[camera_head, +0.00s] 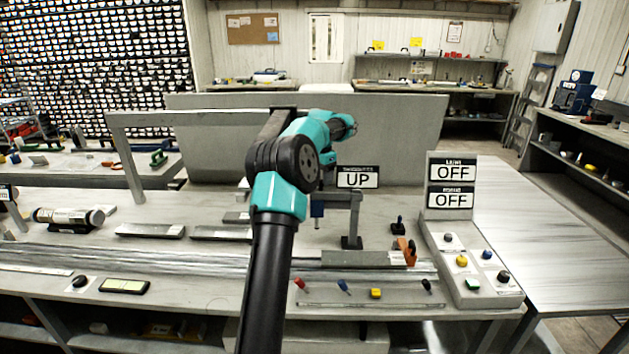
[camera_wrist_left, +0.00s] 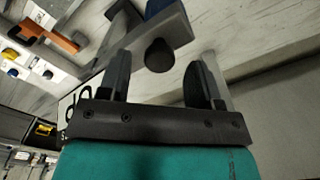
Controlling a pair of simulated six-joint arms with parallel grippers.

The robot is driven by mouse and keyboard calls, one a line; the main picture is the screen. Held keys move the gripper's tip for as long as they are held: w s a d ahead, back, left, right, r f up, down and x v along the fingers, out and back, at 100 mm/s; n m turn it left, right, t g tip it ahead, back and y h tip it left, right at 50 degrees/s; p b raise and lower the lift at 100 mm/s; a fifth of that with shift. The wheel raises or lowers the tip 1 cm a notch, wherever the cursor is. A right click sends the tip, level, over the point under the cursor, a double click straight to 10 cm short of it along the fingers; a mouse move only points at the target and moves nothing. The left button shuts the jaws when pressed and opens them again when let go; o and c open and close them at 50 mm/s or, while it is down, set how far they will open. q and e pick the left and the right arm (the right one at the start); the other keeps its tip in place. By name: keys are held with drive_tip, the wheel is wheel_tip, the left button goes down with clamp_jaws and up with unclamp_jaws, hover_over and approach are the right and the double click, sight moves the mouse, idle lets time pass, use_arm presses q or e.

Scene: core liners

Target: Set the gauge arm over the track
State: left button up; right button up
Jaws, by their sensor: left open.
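The gauge arm (camera_head: 343,196) is a grey beam on a post at mid-bench, with a blue part (camera_head: 317,209) hanging at its left end. The sign (camera_head: 358,177) behind it reads "UP". The track (camera_head: 190,260) runs along the bench in front of it. In the left wrist view my left gripper (camera_wrist_left: 162,62) is open, its fingers on either side of a dark round knob (camera_wrist_left: 159,55) on the grey beam (camera_wrist_left: 178,30). I cannot tell whether they touch it. In the head view my arm hides the fingers. My right gripper is not in view.
A grey block (camera_head: 355,258) and an orange piece (camera_head: 405,250) sit at the track's right part. A control panel (camera_head: 468,262) with two "OFF" displays stands at right. A dark-tipped cylinder (camera_head: 68,216) and flat grey plates (camera_head: 150,230) lie at left. A grey frame (camera_head: 125,155) stands behind.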

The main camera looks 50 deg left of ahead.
use_arm(q)
drive_tip(key=shift+f, duration=0.75)
drive_tip(key=shift+c, duration=0.3)
clamp_jaws()
